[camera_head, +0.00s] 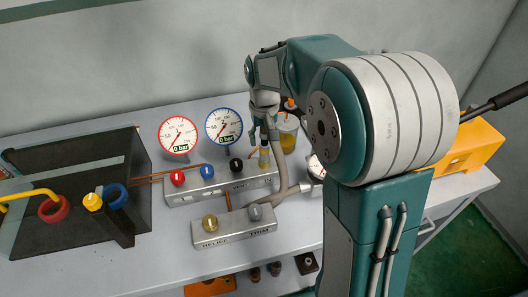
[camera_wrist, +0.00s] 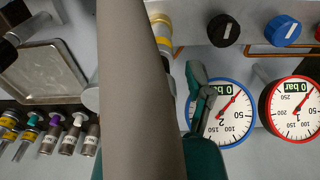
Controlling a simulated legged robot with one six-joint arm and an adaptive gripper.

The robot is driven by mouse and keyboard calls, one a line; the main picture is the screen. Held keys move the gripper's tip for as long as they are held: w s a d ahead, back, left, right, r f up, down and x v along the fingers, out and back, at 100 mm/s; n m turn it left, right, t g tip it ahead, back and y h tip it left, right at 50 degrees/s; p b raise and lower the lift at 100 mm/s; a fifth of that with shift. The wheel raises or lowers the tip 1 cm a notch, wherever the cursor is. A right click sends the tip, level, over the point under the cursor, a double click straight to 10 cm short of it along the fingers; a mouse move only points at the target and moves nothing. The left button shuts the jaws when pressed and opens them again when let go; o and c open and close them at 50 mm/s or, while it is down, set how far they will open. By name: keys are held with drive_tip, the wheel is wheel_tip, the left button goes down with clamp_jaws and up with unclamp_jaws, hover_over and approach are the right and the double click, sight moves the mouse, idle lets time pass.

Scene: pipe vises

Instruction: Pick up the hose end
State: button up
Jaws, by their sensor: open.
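A grey-brown hose (camera_head: 279,170) rises from beside the manifold blocks towards my gripper (camera_head: 262,122), its upper part partly hidden by the gripper. In the wrist view the hose (camera_wrist: 137,100) fills the middle, very close to the camera. A yellow-banded fitting (camera_head: 264,158) stands upright at the right end of the rear block; its yellow band also shows in the wrist view (camera_wrist: 161,26). My gripper is open, pointing down above this fitting and beside the hose. One dark finger shows right of the hose in the wrist view. Whether the fingers touch the hose cannot be told.
The rear block (camera_head: 200,186) carries several knobs; a smaller block (camera_head: 235,229) stands in front. Two round gauges (camera_head: 178,135) (camera_head: 224,126) stand behind. A yellow cup (camera_head: 287,133) is close to my gripper. A dark open bin (camera_head: 70,230) is at left, an orange case (camera_head: 472,146) at right.

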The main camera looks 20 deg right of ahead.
clamp_jaws()
drive_tip(key=shift+r, duration=0.1)
